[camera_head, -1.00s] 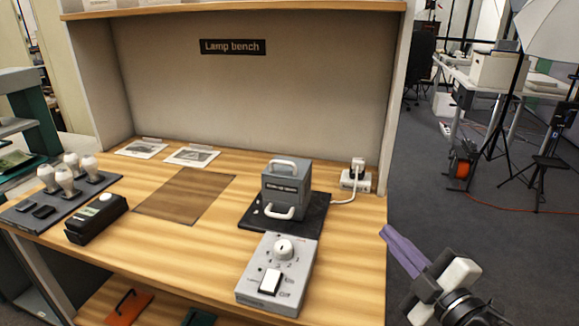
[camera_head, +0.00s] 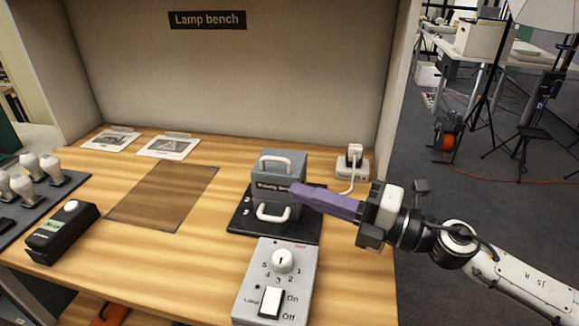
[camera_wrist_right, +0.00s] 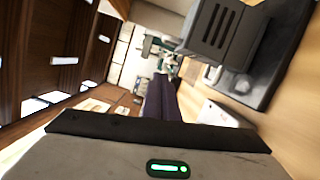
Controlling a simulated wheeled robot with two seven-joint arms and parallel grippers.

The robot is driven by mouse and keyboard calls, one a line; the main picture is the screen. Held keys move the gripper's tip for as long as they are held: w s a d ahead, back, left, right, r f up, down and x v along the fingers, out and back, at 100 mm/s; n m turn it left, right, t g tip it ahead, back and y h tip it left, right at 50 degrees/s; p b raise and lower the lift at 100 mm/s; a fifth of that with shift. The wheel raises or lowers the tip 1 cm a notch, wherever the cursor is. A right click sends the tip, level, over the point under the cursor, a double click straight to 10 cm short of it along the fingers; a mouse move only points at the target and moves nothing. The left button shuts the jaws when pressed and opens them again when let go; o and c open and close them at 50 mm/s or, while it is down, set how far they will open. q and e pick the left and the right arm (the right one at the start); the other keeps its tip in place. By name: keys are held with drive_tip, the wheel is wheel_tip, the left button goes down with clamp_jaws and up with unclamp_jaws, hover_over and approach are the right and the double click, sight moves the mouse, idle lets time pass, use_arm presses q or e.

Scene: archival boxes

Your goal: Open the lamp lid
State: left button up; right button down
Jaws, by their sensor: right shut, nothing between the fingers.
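The grey lamp box (camera_head: 284,163) stands on a black base plate (camera_head: 243,222) on the wooden bench. It has a white handle on its lid (camera_head: 276,158) and another white handle (camera_head: 273,215) low on its front. The lid looks closed. My right gripper (camera_head: 297,194), with purple fingers, is shut and empty. Its tips are in front of the box's right side in the head view; I cannot tell if they touch it. In the right wrist view the box (camera_wrist_right: 213,32) is at upper right, beside the shut fingers (camera_wrist_right: 162,98). My left gripper is out of view.
A grey control box (camera_head: 251,284) with a dial and a lamp switch sits in front of the lamp box. A power socket (camera_head: 352,166) with a plug is behind right. A black meter (camera_head: 62,238) and several bulbs are at left. The mid-left bench is clear.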

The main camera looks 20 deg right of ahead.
sight(280, 168)
drive_tip(key=w+r+p, duration=0.1)
drive_tip(key=w, duration=0.5)
drive_tip(key=shift+w+a, duration=0.3)
drive_tip(key=shift+a, duration=0.1)
